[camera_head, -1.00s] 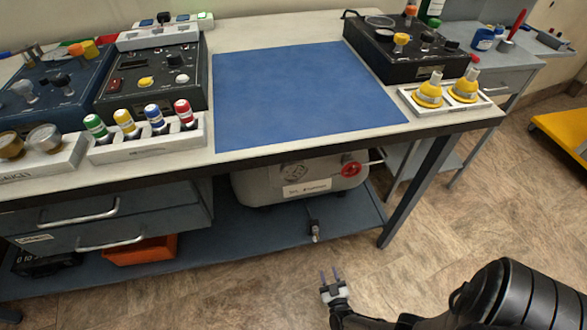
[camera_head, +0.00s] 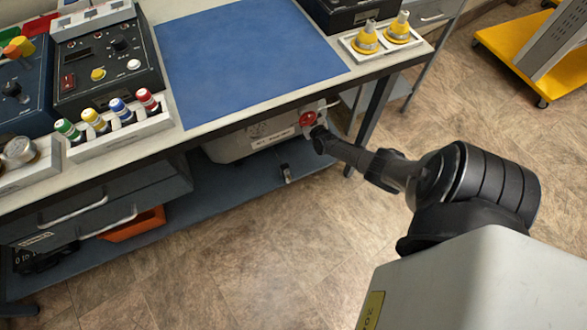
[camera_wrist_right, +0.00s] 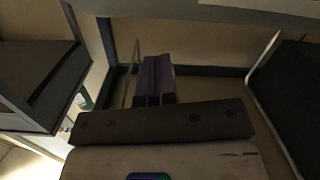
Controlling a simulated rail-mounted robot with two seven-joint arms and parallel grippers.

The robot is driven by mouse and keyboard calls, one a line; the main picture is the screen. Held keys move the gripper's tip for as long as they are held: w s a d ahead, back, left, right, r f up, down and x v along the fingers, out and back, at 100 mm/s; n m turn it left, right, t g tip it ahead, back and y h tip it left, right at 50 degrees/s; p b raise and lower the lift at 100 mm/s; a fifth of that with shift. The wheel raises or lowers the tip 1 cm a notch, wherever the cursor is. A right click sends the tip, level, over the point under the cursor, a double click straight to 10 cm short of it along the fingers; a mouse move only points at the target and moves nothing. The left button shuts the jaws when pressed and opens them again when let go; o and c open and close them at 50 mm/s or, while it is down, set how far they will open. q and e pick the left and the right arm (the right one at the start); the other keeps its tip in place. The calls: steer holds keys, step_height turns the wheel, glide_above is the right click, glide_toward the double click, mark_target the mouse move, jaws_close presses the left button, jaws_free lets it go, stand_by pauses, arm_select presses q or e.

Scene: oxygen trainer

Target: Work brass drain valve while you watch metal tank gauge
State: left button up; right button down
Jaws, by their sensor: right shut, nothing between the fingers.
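The pale metal tank (camera_head: 228,149) sits on the lower shelf under the bench, partly hidden by the bench edge. A red round knob (camera_head: 307,118) is at its right end. A small metal fitting (camera_head: 286,173), perhaps the drain valve, shows below the tank near the shelf's front edge. The tank's gauge face is too small and covered to read. My right gripper (camera_head: 316,132) is at the tank's right end, close by the red knob; contact cannot be told. In the right wrist view its fingers (camera_wrist_right: 153,79) are together and empty. My left gripper is not in view.
The bench holds a blue mat (camera_head: 245,60), a rack of coloured-cap bottles (camera_head: 122,130) and yellow fittings in a white tray (camera_head: 372,48). A bench leg (camera_head: 372,118) stands right of the tank. The floor in front is clear. A yellow cart (camera_head: 510,55) stands far right.

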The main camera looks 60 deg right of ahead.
steer(key=s+a+f+m+g+y, duration=0.3)
steer(key=s+a+f+g+y, duration=0.5)
steer(key=a+f+g+y, duration=0.4)
arm_select(q)
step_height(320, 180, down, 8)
steer(key=b, duration=0.8)
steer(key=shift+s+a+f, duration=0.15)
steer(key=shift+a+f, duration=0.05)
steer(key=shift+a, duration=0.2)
arm_select(e)
steer(key=w+a+f+t+y, duration=0.1)
steer(key=w+a+f, duration=0.4)
steer(key=f, duration=0.4)
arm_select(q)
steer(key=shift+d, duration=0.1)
arm_select(e)
steer(key=shift+d+f, duration=0.1)
